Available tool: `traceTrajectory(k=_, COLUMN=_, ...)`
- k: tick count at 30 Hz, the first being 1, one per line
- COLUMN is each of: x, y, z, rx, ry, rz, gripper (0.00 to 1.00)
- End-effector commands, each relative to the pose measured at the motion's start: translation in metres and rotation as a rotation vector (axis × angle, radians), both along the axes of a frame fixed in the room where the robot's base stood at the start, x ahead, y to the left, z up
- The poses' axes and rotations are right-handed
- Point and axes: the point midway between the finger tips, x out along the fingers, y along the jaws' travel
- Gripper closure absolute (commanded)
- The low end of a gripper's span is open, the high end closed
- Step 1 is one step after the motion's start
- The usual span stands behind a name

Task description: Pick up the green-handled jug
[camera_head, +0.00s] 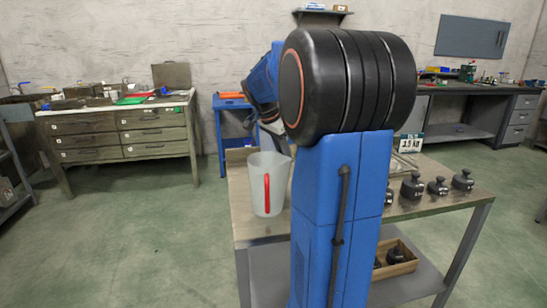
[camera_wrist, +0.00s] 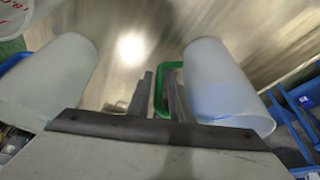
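The green handle (camera_wrist: 160,83) shows in the wrist view on the left side of a translucent whitish jug (camera_wrist: 222,80). My gripper (camera_wrist: 160,76) is open, with one finger on each side of the handle's outer bar; I cannot tell whether either finger touches it. In the head view a pale jug with a red handle (camera_head: 268,192) stands at the table's left end. My arm hides the green-handled jug and my gripper's fingers there.
The jugs' table (camera_head: 440,205) also holds several black weights (camera_head: 412,186) and a 3.5 kg sign (camera_head: 410,143) on the right. A wooden box (camera_head: 397,262) sits on its lower shelf. A drawer bench (camera_head: 120,130) stands at the back left, with open floor between.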

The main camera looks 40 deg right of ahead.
Motion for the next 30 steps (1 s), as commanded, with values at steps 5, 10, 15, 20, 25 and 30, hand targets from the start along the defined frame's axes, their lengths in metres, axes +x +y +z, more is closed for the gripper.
traceTrajectory(k=5, x=0.0, y=0.0001, z=0.0003, rx=0.0, ry=0.0, rz=0.0, gripper=1.0)
traceTrajectory(k=10, x=0.0, y=0.0001, z=0.0003, rx=0.0, ry=0.0, rz=0.0, gripper=1.0)
traceTrajectory(k=15, x=-0.0001, y=0.0001, z=0.0002, rx=0.0, ry=0.001, rz=0.0, gripper=1.0)
traceTrajectory(k=20, x=-0.0002, y=0.0002, z=0.0001, rx=0.0, ry=0.001, rz=0.0, gripper=1.0)
traceTrajectory(k=25, x=-0.0003, y=0.0002, z=0.0, rx=0.0, ry=0.002, rz=-0.001, gripper=1.0)
traceTrajectory(k=30, x=-0.0004, y=0.0003, z=-0.0001, rx=0.001, ry=0.002, rz=-0.001, gripper=1.0)
